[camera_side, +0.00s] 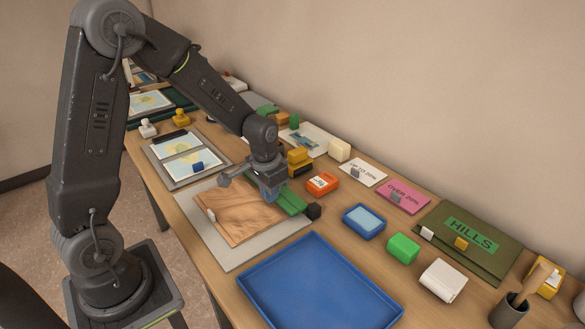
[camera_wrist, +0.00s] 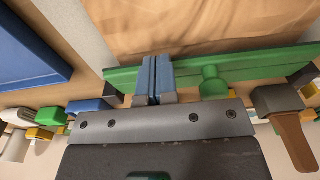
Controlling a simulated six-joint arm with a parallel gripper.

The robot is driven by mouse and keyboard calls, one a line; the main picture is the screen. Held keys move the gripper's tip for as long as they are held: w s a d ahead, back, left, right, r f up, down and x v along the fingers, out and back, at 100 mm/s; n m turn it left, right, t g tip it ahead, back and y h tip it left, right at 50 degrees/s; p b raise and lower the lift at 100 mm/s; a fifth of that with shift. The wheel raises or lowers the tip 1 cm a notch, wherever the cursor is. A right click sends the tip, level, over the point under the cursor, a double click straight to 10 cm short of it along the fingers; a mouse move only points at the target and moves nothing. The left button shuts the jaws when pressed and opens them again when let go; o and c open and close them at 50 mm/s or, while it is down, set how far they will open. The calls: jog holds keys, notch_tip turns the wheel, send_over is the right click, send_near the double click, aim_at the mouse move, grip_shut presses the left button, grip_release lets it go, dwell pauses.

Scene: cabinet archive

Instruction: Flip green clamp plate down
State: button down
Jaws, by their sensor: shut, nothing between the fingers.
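The green clamp plate (camera_side: 291,202) is a long green bar along the right edge of the brown wood-grained sheet (camera_side: 235,208), with a dark block (camera_side: 314,211) at its near end. In the wrist view the plate (camera_wrist: 255,66) crosses the picture, with a round green knob (camera_wrist: 213,84) on its near side. My gripper (camera_side: 270,194) is over the bar and hides part of it. Its blue fingertips (camera_wrist: 157,60) are together and empty, overlapping the bar left of the knob. I cannot tell whether they touch it, nor how far the plate is tilted.
A blue tray (camera_side: 318,245) lies in front of the grey board (camera_side: 222,255). An orange box (camera_side: 322,183), a blue pad (camera_side: 364,221), a green block (camera_side: 403,247) and a white block (camera_side: 443,280) stand to the right. A green HILLS folder (camera_side: 490,262) lies farther right.

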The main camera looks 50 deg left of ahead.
jog(key=shift+s+f, duration=0.2)
jog(key=shift+f, duration=0.35)
dwell(0.4)
jog(key=shift+r, duration=0.55)
notch_tip(320, 180, up, 3)
jog(key=shift+r, duration=0.1)
jog(key=s+r, duration=0.7)
jog(key=shift+s, duration=0.1)
jog(key=s+d+r+t, duration=0.4)
jog(key=s+d+r, duration=0.4)
jog(key=s, duration=0.1)
jog(key=shift+r+t, duration=0.2)
jog(key=shift+t, duration=0.2)
